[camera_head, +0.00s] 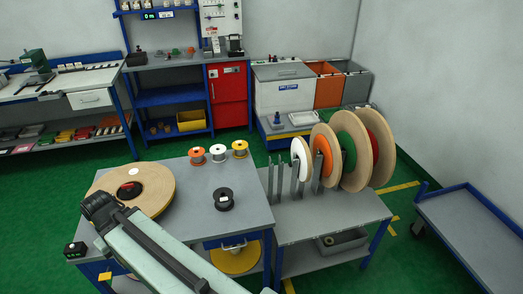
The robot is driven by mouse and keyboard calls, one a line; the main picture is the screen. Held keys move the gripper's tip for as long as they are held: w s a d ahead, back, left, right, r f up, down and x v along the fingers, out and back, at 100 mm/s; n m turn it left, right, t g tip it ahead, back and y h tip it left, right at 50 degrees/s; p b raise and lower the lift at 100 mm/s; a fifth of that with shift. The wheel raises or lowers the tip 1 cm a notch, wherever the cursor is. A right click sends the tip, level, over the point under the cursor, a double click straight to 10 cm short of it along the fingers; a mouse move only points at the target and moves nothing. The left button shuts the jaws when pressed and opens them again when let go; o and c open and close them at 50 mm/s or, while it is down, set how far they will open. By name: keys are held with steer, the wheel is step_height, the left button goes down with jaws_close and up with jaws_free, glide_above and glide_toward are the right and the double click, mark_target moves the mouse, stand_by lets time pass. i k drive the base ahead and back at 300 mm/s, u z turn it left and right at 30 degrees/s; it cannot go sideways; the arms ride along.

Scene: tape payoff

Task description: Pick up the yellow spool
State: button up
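The yellow spool (240,149) stands on the grey table, near its back right corner. I see no gripper fingers in this view. Nothing covers the yellow spool.
A black spool (223,198) stands in front of the row. A large tan roll (152,183) lies at the table's left, partly behind my arm. A right-hand bench (343,213) carries upright discs and grey posts. A low blue-edged cart (470,225) stands at the right.

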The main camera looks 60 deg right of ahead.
mark_target(240, 149)
steer(key=z, duration=0.25)
steer(key=i, duration=1)
steer(key=u, duration=0.1)
